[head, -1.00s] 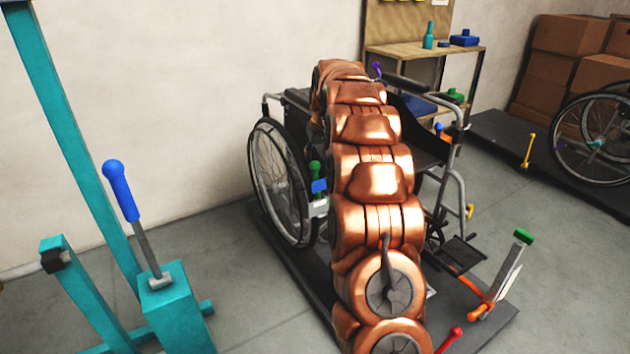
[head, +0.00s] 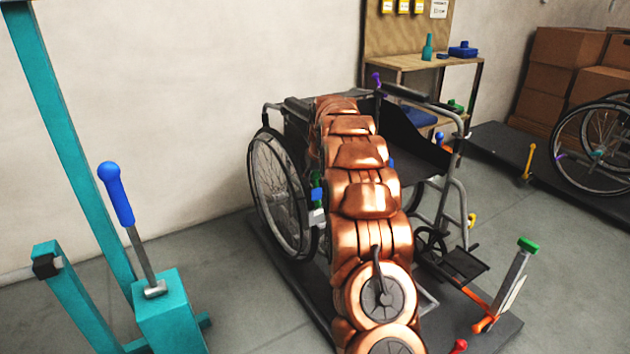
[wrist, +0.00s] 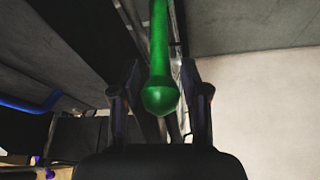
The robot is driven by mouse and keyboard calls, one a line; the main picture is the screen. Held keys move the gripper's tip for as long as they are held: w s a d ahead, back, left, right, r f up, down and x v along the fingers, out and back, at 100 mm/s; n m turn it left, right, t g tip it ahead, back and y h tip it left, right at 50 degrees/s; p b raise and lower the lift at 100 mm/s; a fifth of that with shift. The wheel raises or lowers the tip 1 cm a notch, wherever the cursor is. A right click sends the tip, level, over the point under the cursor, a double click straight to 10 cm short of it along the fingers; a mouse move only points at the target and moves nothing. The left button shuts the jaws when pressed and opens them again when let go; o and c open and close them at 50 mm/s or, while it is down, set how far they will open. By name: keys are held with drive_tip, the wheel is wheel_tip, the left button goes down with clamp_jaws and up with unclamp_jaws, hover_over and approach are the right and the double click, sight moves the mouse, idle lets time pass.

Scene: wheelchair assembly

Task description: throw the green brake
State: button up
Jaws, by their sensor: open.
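The green brake (wrist: 160,50) is a lever with a smooth shaft and a rounded, pointed knob, seen close in the wrist view. In the head view, its green handle (head: 316,179) shows small at the side of the wheelchair (head: 408,150), beside the large wheel on the left. My gripper (wrist: 161,80) is open, with one finger on each side of the green lever. I cannot tell whether either finger touches it. In the head view my copper arm hides the gripper and much of the wheelchair's middle.
The wheelchair stands on a dark platform (head: 290,295). A purple lever (head: 376,80) is at its back. A green-topped lever (head: 527,245) rises at the platform's front right. A teal frame with a blue-handled lever (head: 116,195) stands left. Grey floor (head: 240,290) lies between.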

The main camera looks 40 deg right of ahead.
drive_tip(key=shift+c, duration=0.2)
clamp_jaws()
